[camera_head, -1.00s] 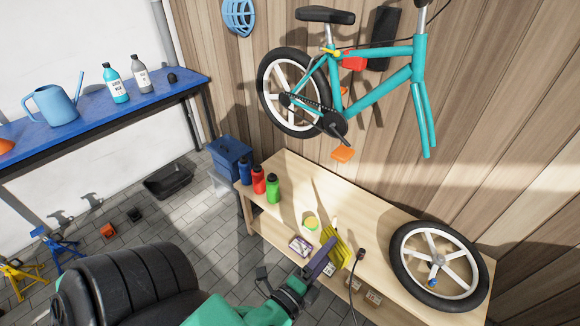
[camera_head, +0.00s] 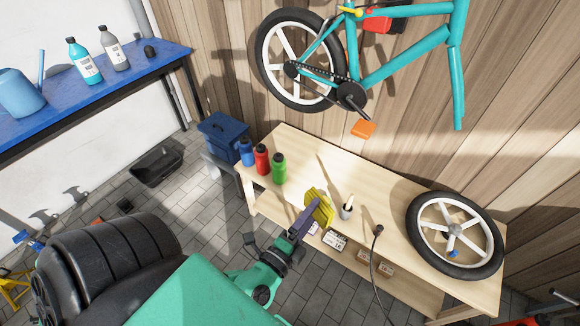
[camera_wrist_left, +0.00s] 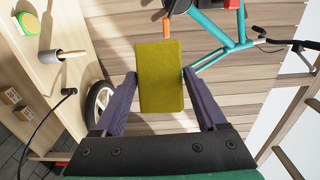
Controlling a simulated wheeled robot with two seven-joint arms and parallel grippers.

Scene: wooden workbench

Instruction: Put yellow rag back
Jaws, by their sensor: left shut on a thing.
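The yellow rag (camera_head: 320,203) is a flat, stiff-looking yellow-green piece, held up at the bench's front edge in the head view. My left gripper (camera_head: 310,214) is shut on it, with purple fingers. In the left wrist view the rag (camera_wrist_left: 161,76) sticks out beyond the fingertips of the gripper (camera_wrist_left: 160,88), with the wooden wall behind it. Whether the rag touches the bench cannot be told. My right gripper is not in view.
The wooden bench (camera_head: 385,213) holds blue, red and green (camera_head: 279,168) bottles, a small cup with a handled tool (camera_head: 347,208) and a wheel (camera_head: 455,235). A green-yellow round item (camera_wrist_left: 28,23) shows in the wrist view. A teal bike (camera_head: 410,57) hangs above. The bench's middle is mostly clear.

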